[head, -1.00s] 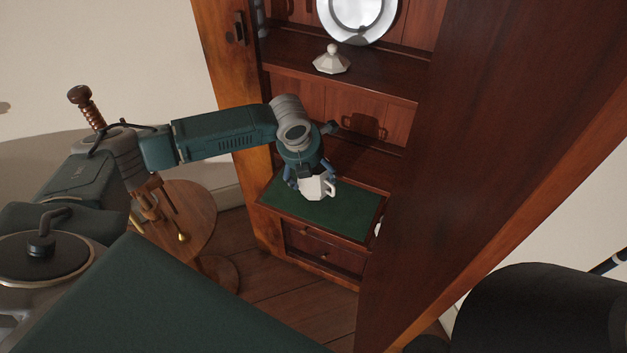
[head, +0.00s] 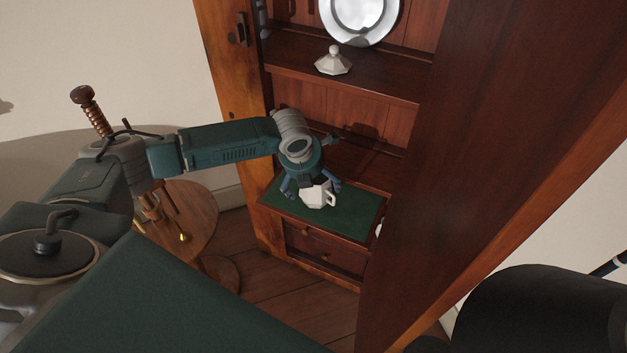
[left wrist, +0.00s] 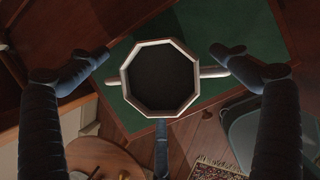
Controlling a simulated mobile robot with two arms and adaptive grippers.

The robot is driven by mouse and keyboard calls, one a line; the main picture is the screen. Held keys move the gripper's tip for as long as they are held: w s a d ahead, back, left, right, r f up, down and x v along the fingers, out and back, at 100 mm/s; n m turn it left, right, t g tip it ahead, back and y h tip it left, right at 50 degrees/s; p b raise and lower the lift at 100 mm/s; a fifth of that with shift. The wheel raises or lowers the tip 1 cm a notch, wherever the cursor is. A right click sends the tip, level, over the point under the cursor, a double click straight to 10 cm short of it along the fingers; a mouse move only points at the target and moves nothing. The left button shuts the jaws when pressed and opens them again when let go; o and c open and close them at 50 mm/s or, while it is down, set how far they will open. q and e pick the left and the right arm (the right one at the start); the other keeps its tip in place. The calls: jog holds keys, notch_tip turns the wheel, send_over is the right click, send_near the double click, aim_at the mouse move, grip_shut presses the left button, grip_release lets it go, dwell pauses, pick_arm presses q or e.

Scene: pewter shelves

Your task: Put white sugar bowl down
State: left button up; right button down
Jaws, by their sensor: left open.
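The white sugar bowl (head: 316,194) is faceted, with a handle on its right side in the head view. It appears to stand upright on the green panel (head: 348,218) of the cabinet. In the left wrist view the bowl (left wrist: 191,108) shows its octagonal rim, dark inside and handles on two sides. My left gripper (head: 312,186) is open around it, with its fingers spread apart from the bowl on both sides in the left wrist view (left wrist: 160,72). A white faceted lid (head: 332,64) with a knob sits on the shelf above. My right gripper does not show.
The wooden cabinet's shelf (head: 385,82) is just above my left wrist. A large dark wood panel (head: 460,150) stands on the right. A silver plate (head: 360,18) leans on the upper shelf. A round wooden table (head: 195,215) stands at the left.

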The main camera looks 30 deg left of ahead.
pick_arm(q)
jog(key=v, duration=1)
jog(key=shift+s+r, duration=0.3)
jog(key=shift+r, duration=0.3)
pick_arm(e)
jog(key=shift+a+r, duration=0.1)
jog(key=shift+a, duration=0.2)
